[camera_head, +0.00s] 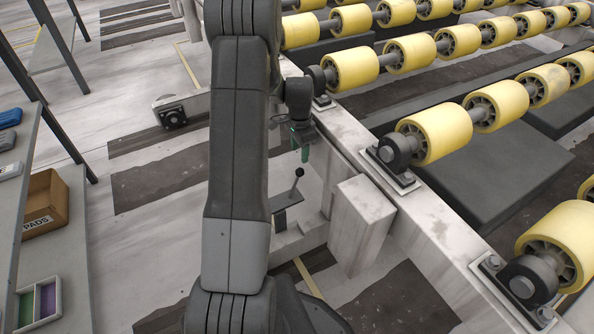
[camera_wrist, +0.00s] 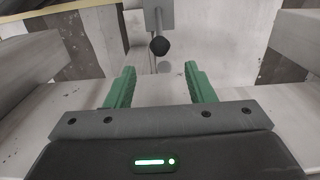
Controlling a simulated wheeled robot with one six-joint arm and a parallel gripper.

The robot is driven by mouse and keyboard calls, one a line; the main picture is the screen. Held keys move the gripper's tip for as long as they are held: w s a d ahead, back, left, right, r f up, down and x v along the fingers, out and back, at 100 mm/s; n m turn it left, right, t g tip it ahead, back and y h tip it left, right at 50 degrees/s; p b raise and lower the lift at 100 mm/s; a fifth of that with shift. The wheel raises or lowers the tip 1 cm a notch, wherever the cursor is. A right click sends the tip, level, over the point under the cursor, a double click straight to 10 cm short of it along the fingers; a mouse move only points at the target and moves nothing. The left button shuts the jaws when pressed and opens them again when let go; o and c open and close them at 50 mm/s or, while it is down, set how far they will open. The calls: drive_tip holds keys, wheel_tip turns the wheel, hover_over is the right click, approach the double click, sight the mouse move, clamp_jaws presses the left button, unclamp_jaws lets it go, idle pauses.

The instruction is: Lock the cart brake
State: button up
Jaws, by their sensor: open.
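The brake lever (camera_head: 297,184) is a thin rod with a black ball knob (camera_head: 299,172), rising from a small grey plate (camera_head: 284,197) on the low side of the roller frame. The lever leans slightly right in the head view. In the wrist view the knob (camera_wrist: 159,46) shows at the top centre, beyond the fingertips and between their lines. My gripper (camera_head: 305,154) is above the knob in the head view, apart from it. Its green fingers stand wide open and empty in the wrist view (camera_wrist: 160,80). The lever's lower end is partly hidden by my arm.
The pale frame (camera_head: 423,212) with yellow rollers (camera_head: 435,136) runs along the right. A pale block (camera_head: 358,222) juts out close to the lever's right. At left, a grey shelf (camera_head: 68,240) holds a cardboard box (camera_head: 47,204). The floor (camera_head: 130,120) between is mostly clear.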

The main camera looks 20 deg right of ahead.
sight(300, 169)
wheel_tip(300, 169, down, 12)
drive_tip(key=b, duration=0.2)
drive_tip(key=shift+r+b, duration=0.2)
drive_tip(key=shift+b, duration=0.2)
drive_tip(key=shift+c, duration=0.4)
clamp_jaws()
